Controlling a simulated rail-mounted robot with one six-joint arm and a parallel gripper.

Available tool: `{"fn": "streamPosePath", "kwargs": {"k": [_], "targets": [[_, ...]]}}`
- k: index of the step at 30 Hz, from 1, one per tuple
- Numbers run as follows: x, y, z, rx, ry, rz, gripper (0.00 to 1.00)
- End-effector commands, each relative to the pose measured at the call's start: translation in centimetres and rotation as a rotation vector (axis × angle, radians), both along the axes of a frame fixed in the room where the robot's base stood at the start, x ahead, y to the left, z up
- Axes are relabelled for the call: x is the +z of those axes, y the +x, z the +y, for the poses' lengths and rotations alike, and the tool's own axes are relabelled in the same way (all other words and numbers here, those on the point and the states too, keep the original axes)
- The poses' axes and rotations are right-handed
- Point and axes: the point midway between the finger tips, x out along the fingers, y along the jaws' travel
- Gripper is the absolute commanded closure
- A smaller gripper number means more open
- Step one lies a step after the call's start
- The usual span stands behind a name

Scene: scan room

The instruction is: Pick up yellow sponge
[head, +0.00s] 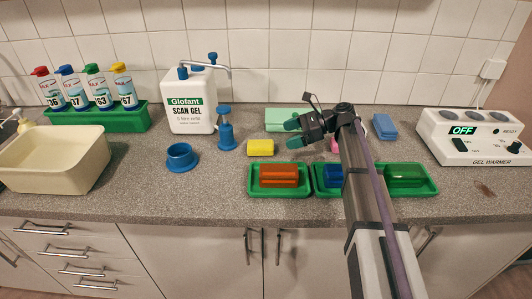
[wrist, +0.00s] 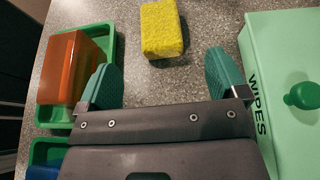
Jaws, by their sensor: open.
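The yellow sponge (head: 260,147) lies flat on the grey speckled counter, behind the orange block's tray. In the wrist view the sponge (wrist: 161,29) is at the top middle, beyond the fingertips and lying roughly between their lines. My gripper (head: 294,133) is open and empty, to the right of the sponge in the head view and apart from it. Its two teal fingers (wrist: 163,80) are spread wide in the wrist view. The sponge is fully visible in the head view.
A green tray with an orange block (head: 279,176) is close by. A mint wipes box (head: 285,115) stands behind; in the wrist view it (wrist: 280,70) is right of the fingers.

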Motion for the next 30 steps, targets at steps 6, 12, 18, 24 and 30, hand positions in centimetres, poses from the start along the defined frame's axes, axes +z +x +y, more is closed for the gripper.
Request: {"fn": "streamPosePath", "kwargs": {"k": [6, 12, 18, 24, 30], "targets": [[-2.0, -0.4, 3.8, 0.003, -0.001, 0.0, 0.08], [-2.1, -0.4, 4.7, 0.003, -0.002, -0.001, 0.08], [-3.8, -0.6, 7.9, 0.004, -0.002, -0.003, 0.08], [-3.9, -0.7, 9.1, 0.002, -0.002, -0.002, 0.08], [-3.8, -0.7, 9.1, 0.002, -0.002, -0.002, 0.19]]}}
